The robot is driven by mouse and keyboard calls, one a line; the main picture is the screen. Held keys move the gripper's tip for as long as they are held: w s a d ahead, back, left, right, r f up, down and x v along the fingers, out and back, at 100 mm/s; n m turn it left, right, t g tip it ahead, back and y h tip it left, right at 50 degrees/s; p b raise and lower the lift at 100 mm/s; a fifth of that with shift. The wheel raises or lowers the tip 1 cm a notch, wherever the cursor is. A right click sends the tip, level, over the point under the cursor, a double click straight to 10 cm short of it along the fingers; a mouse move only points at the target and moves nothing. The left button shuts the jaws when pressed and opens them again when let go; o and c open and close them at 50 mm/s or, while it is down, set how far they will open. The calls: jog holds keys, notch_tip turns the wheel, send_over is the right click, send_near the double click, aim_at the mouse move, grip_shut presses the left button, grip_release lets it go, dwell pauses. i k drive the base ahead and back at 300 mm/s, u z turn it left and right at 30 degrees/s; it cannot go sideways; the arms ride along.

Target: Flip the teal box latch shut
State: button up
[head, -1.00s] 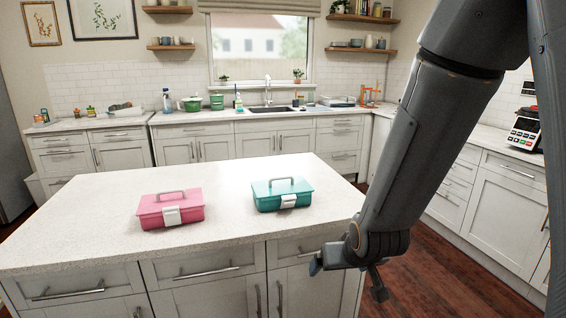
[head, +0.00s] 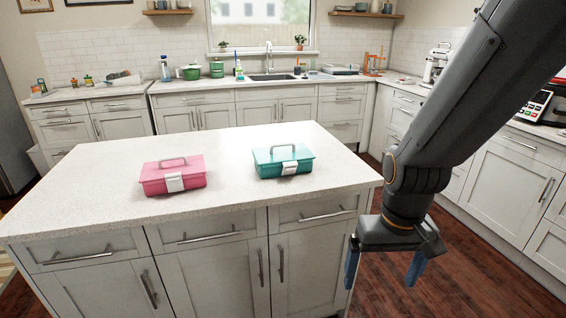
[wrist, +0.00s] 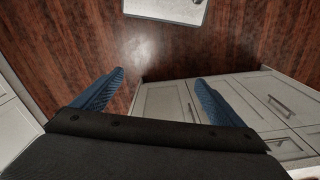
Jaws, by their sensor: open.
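The teal box (head: 283,163) stands upright on the island top, toward its right side. It has a grey carry handle on its lid and a white latch (head: 289,168) on its front face. Whether the latch is flipped up or down is too small to tell. My gripper (head: 382,268) hangs to the right of the island's front right corner, lower than the top and apart from the box. Its blue fingers point down, spread and empty. In the wrist view the open fingers (wrist: 155,95) show over the floor and cabinet fronts, with no box in sight.
A pink box (head: 174,178) with a white latch stands left of the teal one on the island (head: 225,145). The island's right corner lies between my gripper and the boxes. Counters with a sink (head: 270,77) line the back. Wood floor (head: 455,270) is clear at the right.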

aim_at(289, 168)
jog(key=z, duration=1.6)
jog(key=k, duration=0.8)
jog(key=u, duration=1.65)
